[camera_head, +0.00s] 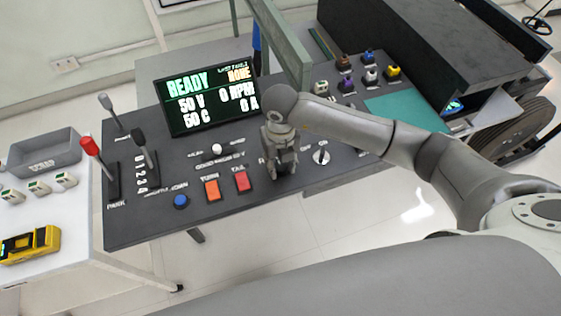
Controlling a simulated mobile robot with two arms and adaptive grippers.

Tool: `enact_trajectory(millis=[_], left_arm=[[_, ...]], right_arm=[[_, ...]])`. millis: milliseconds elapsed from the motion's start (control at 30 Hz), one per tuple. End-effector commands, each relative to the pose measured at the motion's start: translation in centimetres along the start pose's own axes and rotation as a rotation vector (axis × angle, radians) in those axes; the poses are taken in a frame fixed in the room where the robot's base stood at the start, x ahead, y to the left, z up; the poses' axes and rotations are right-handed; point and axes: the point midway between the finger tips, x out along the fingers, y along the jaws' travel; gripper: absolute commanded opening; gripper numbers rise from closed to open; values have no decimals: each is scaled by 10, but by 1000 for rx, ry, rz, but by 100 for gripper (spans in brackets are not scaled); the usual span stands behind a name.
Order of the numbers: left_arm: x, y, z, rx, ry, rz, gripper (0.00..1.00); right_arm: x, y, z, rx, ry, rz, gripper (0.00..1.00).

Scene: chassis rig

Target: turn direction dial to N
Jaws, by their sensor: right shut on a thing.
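My right gripper (284,165) comes in from the right and points down onto the dark control panel (225,205), to the right of the red button. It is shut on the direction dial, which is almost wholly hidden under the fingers. Part of a white letter label shows just left of the fingers, but the dial's pointer and setting cannot be read. My left gripper is not in view.
A screen (208,100) reads READY behind the panel. An orange button (212,190), a red button (242,180), a blue button (180,201) and a silver knob (321,156) flank the gripper. A red-topped lever (92,147) stands at the left.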

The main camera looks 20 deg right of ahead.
Motion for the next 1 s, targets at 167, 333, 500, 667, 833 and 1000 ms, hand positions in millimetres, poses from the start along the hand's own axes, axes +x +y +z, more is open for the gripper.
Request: enact_trajectory(millis=[167,333,500,667,833,1000], left_arm=[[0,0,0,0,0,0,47],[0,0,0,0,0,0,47],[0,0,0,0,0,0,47],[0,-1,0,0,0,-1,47],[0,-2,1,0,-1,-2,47],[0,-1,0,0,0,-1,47]], right_arm=[[0,0,0,0,-1,0,9],[0,0,0,-1,-1,0,46],[0,0,0,-1,-1,0,55],[0,0,0,-2,0,0,55],[-9,0,1,-2,-3,1,55],[-39,0,2,-2,-7,1,55]])
